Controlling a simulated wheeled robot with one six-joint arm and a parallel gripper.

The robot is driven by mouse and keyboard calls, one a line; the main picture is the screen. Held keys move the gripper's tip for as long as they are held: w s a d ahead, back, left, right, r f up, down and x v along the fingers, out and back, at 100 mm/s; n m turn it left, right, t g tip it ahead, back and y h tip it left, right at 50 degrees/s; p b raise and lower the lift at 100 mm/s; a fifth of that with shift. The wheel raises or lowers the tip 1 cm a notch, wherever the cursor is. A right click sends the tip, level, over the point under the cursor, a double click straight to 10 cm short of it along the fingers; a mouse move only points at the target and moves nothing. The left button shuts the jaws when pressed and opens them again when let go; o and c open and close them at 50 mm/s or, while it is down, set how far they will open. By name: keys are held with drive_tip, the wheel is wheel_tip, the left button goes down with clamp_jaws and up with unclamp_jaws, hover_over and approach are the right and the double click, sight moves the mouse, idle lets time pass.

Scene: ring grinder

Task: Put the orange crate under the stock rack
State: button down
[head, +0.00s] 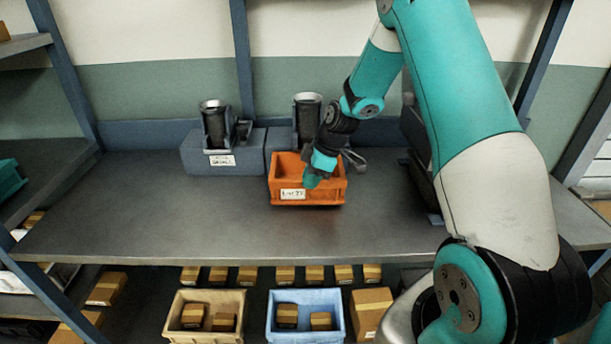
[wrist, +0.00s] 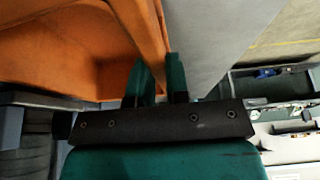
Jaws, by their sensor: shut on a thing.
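The orange crate (head: 306,196) sits on the grey bench shelf in front of two cylinder holders. It has a white label on its front and looks empty inside. My gripper (head: 318,172) reaches down at the crate's right part. In the wrist view my gripper (wrist: 160,85) is shut on a wall of the orange crate (wrist: 60,45), with one finger on each side of the wall. Which thing is the stock rack is not clear from the pictures.
Blue-grey blocks with dark cylinders (head: 217,125) stand behind the crate. The grey shelf (head: 130,205) is clear to the left. Below it are a tan bin (head: 206,339), a light blue bin (head: 306,339) and several cardboard boxes (head: 371,305). Rack posts (head: 242,60) stand behind.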

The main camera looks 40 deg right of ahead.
drive_tip(key=shift+s+a, duration=0.15)
drive_tip(key=shift+a, duration=0.05)
drive_tip(key=shift+d+f, duration=0.1)
drive_tip(key=shift+d, duration=0.1)
drive_tip(key=c, duration=1.1)
unclamp_jaws()
drive_tip(key=shift+a, duration=0.1)
drive_tip(key=shift+d+r, duration=0.2)
drive_tip(key=shift+r, duration=0.25)
drive_tip(key=a+b+v, duration=0.1)
drive_tip(key=v, duration=1)
drive_tip(key=s+a+r+m+g, duration=0.1)
drive_tip(key=s+a+r, duration=0.2)
drive_tip(key=a, duration=0.5)
drive_tip(key=s+a+r, duration=0.3)
drive_tip(key=s+a, duration=0.1)
drive_tip(key=a, duration=0.4)
drive_tip(key=s+a+r+m, duration=0.1)
drive_tip(key=s+a, duration=0.4)
drive_tip(key=s, duration=0.4)
drive_tip(key=s+a+r+m+g, duration=0.1)
drive_tip(key=s+a+m, duration=0.1)
drive_tip(key=s+a, duration=0.4)
drive_tip(key=s, duration=0.3)
drive_tip(key=shift+s+g, duration=0.3)
drive_tip(key=shift+s, duration=0.1)
